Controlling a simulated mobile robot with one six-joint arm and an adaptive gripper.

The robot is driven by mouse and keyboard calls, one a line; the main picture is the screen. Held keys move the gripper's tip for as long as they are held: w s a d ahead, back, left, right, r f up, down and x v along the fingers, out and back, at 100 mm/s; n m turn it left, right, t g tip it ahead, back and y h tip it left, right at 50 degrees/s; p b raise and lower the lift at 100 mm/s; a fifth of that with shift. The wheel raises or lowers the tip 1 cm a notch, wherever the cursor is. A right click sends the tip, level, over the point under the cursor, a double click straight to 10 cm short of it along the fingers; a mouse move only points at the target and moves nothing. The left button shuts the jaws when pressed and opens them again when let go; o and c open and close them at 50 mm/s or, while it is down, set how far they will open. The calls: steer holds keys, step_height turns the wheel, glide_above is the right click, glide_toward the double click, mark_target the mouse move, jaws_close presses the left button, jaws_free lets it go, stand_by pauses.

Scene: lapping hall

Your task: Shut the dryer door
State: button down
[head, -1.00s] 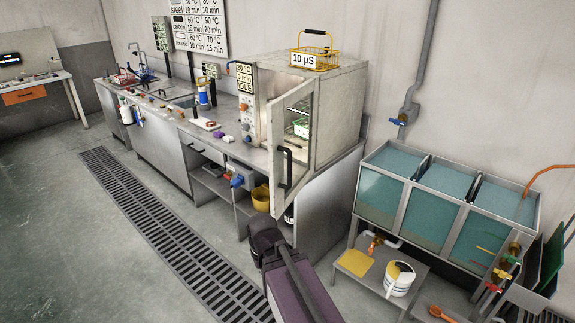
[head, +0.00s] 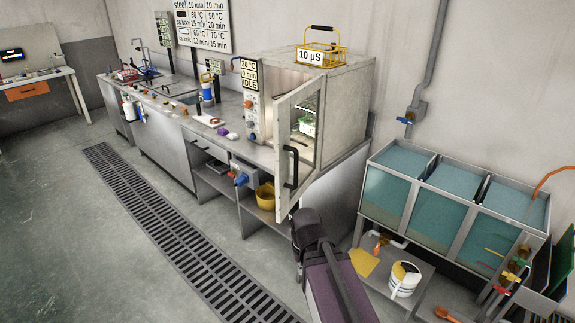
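The dryer (head: 343,110) is a grey box on the right end of the steel counter. Its door (head: 297,140), a pale frame with a window, stands open, swung out toward me from its right side. The black bar handle (head: 291,167) is on the door's outer face near its free edge. Through the opening and window I see a wire basket with a green and white item (head: 307,127) inside. My arm shows at the bottom centre, its dark joint just below the door in the picture. My gripper is not discernible; whether anything touches the door cannot be told.
A yellow wire basket (head: 320,55) marked 10 µS sits on the dryer. Teal tanks (head: 440,205) stand to the right, with a white bucket (head: 404,280) on a low shelf before them. A floor grate (head: 160,222) runs along the counter; floor to its left is clear.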

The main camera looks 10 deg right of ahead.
mark_target(281, 163)
steer(key=shift+d, duration=0.1)
steer(key=w+d+r+m+t+y+b, duration=0.1)
steer(key=w+r+m+t+y, duration=0.4)
steer(key=w+y, duration=0.7)
steer(key=w+d+r+m+t+y, duration=0.1)
steer(key=w+d+r+m+t, duration=0.2)
steer(key=w+d+r+t, duration=0.3)
steer(key=w+d+r, duration=0.3)
steer(key=d+r, duration=0.2)
steer(key=r, duration=0.1)
steer(key=shift+t+y+b, duration=0.3)
steer(key=shift+y+b, duration=0.05)
steer(key=shift+y, duration=0.05)
steer(key=shift+w+a, duration=0.1)
steer(key=x, duration=1.4)
